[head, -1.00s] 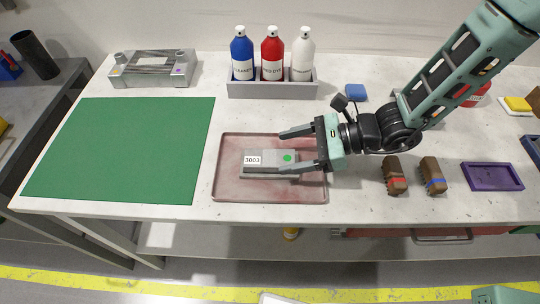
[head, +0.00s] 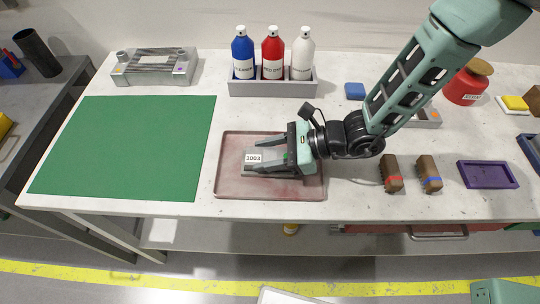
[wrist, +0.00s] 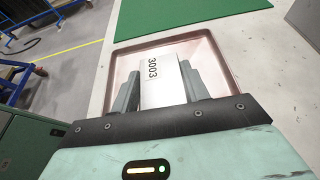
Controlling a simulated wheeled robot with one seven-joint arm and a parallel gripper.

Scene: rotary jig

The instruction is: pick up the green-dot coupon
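The green-dot coupon (head: 262,158) is a grey block with a white label reading 3003. It lies in the reddish tray, and its label also shows in the wrist view (wrist: 157,72). My gripper (head: 248,158) is low over the tray, reaching in from the right. The green dot is mostly hidden by the gripper in the head view. The coupon appears still down on the tray.
The tray (head: 228,184) has a raised rim. A green mat (head: 125,150) is to its left. A rack (head: 272,88) with blue, red and white bottles stands behind. Two brown blocks (head: 391,174) (head: 428,174) and a purple tray (head: 487,175) are to the right.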

